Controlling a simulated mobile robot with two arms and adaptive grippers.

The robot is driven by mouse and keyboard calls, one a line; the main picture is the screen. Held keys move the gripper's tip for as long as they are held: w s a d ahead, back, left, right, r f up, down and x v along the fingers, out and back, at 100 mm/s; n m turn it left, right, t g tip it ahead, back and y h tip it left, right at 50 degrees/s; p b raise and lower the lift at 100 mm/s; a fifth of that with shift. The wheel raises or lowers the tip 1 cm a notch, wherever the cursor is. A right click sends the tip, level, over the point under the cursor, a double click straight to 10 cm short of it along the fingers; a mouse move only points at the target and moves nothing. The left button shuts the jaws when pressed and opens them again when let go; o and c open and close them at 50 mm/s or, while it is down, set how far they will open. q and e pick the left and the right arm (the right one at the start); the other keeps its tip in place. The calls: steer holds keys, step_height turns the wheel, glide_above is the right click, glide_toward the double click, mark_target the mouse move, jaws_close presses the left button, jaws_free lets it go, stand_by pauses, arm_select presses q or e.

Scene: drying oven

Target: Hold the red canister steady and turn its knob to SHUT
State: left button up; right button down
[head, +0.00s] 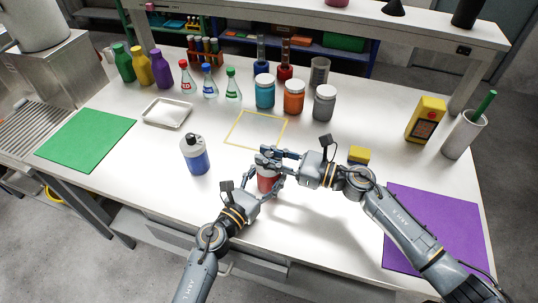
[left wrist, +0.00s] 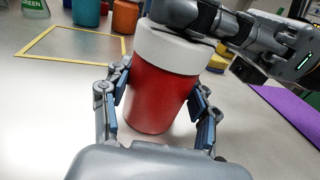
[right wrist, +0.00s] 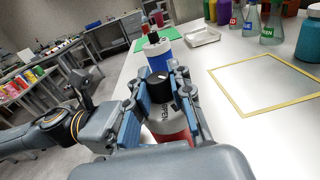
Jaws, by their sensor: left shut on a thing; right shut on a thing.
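The red canister (head: 267,180) stands on the white table near its front middle, mostly covered by my grippers in the head view. In the left wrist view its red body (left wrist: 158,95) and white top (left wrist: 170,48) show, slightly tilted in the picture. My left gripper (left wrist: 160,108) has its fingers on both sides of the red body and is shut on it. My right gripper (right wrist: 160,90) is shut on the black knob (right wrist: 159,88) on top of the canister.
A blue canister with a dark knob (head: 195,157) stands to the left. A yellow square outline (head: 228,141) lies behind the red canister. A yellow and blue block (head: 359,155) is behind my right arm. A purple mat (head: 447,215) lies at right, a green mat (head: 66,140) at left.

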steer(key=n+g, duration=0.2)
steer(key=g, duration=0.1)
steer(key=n+g+y, duration=0.1)
steer(key=n+g, duration=0.1)
steer(key=g, duration=0.1)
steer(key=shift+w+g, duration=0.15)
steer(key=shift+g, duration=0.25)
steer(key=n+g, duration=0.3)
steer(key=g, duration=0.1)
arm_select(q)
steer(key=shift+d, duration=0.1)
arm_select(e)
steer(key=shift+f+n+g+h, duration=0.1)
steer(key=shift+n+g+h, duration=0.55)
steer(key=shift+g, duration=0.75)
steer(key=shift+n+g, duration=0.3)
steer(key=shift+n, duration=0.05)
steer(key=shift+s, duration=0.2)
steer(key=c, duration=1.1)
jaws_free()
steer(key=shift+c, duration=0.2)
